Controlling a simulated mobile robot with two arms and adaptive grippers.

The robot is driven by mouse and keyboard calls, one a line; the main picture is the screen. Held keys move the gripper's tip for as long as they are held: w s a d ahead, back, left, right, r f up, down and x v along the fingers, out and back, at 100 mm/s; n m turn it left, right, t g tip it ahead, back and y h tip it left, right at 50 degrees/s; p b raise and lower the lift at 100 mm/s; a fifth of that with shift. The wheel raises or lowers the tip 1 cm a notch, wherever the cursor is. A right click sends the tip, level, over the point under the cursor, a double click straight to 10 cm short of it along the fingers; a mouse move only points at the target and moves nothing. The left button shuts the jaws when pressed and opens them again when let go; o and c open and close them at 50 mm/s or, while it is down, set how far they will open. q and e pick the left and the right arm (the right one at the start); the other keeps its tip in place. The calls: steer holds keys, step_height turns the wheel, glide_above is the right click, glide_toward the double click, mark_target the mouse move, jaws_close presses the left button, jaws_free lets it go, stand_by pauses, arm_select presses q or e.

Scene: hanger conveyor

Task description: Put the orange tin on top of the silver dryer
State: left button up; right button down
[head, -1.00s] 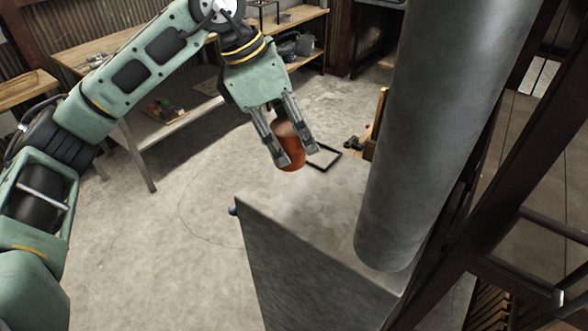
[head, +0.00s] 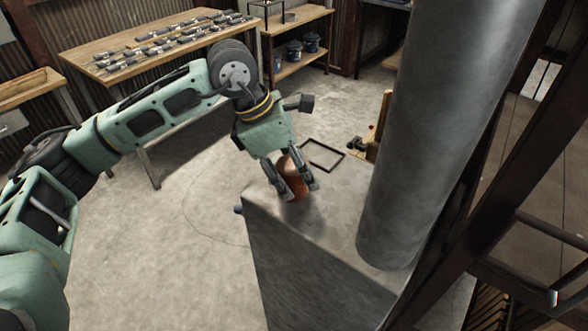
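The orange tin (head: 294,184) is between the fingers of my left gripper (head: 291,193), which is shut on it. The tin looks roughly upright, a little tilted, and the fingers hide parts of its sides. It is over the left back part of the flat top of the silver dryer (head: 335,215). Its bottom is at or very close to that top; I cannot tell whether it touches. My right gripper is not in view.
A thick grey duct (head: 425,130) rises from the dryer's right part. Dark steel beams (head: 490,180) stand at the right. A wooden bench (head: 150,50) with several metal parts and a shelf with blue pots (head: 294,52) stand behind. The dryer's top left of the duct is clear.

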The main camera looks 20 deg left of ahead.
arm_select(q)
steer(key=o, duration=0.3)
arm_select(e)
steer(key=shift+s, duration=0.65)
arm_select(q)
steer(key=shift+o, duration=0.2)
steer(key=shift+r, duration=0.15)
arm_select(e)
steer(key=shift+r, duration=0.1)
arm_select(q)
steer(key=shift+r, duration=0.15)
steer(key=b+v, duration=0.2)
steer(key=v, duration=0.9)
steer(key=shift+s+a+r, duration=0.15)
steer(key=shift+a+r, duration=0.1)
steer(key=shift+r, duration=0.05)
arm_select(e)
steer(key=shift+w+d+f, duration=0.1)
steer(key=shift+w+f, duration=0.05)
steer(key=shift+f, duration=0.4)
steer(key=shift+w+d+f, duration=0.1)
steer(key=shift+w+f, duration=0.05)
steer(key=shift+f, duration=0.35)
